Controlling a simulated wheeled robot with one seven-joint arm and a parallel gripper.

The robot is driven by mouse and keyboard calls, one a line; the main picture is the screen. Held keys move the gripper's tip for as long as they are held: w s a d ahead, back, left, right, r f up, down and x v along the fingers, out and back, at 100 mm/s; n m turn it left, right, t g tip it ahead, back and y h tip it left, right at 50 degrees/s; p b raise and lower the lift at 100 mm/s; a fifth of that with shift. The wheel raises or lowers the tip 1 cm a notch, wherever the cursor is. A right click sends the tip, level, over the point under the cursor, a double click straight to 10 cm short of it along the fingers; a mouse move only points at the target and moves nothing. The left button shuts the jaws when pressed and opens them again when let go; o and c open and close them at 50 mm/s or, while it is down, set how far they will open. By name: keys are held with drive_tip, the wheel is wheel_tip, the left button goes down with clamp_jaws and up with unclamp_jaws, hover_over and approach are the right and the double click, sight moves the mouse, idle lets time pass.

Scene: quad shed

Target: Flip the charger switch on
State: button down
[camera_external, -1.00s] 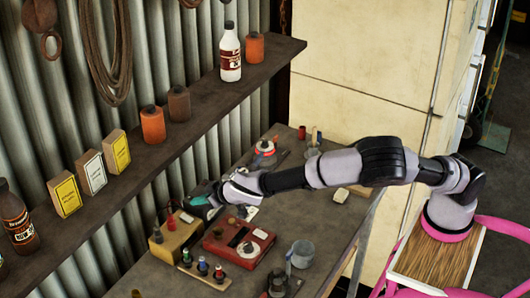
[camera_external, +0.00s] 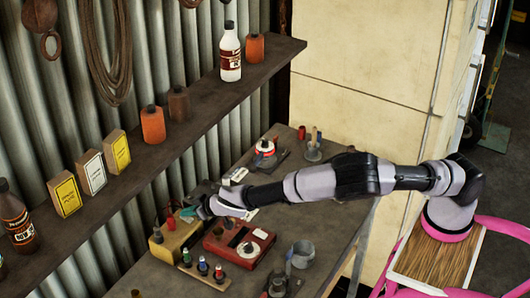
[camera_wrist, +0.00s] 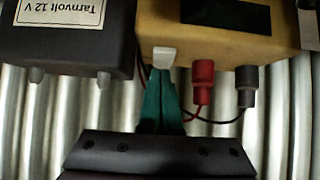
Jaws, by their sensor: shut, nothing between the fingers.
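The charger is a yellow box (camera_external: 172,243) on the bench by the corrugated wall; it also fills the top middle of the wrist view (camera_wrist: 190,48). A small white switch lever (camera_wrist: 164,57) sticks out from its edge. A red plug (camera_wrist: 203,82) and a black plug (camera_wrist: 246,84) with leads are beside it. My gripper (camera_external: 188,213) reaches over the charger from the right. In the wrist view its teal fingers (camera_wrist: 160,85) are together and empty, with their tips right at the switch lever. I cannot tell whether they touch it.
A black battery labelled Tamvolt 12 V (camera_wrist: 62,45) is close to the left of the fingers in the wrist view. A red device (camera_external: 225,248), a rack of small bottles (camera_external: 205,279) and a grey mug (camera_external: 303,254) crowd the bench. A shelf (camera_external: 165,150) runs above along the wall.

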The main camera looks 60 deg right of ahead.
drive_tip(key=shift+w+f+g, duration=0.2)
drive_tip(key=shift+f+g, duration=0.05)
drive_tip(key=shift+g, duration=0.05)
drive_tip(key=shift+s, duration=0.1)
drive_tip(key=shift+w+r, duration=0.15)
drive_tip(key=shift+w, duration=0.65)
drive_tip(key=shift+r, duration=0.1)
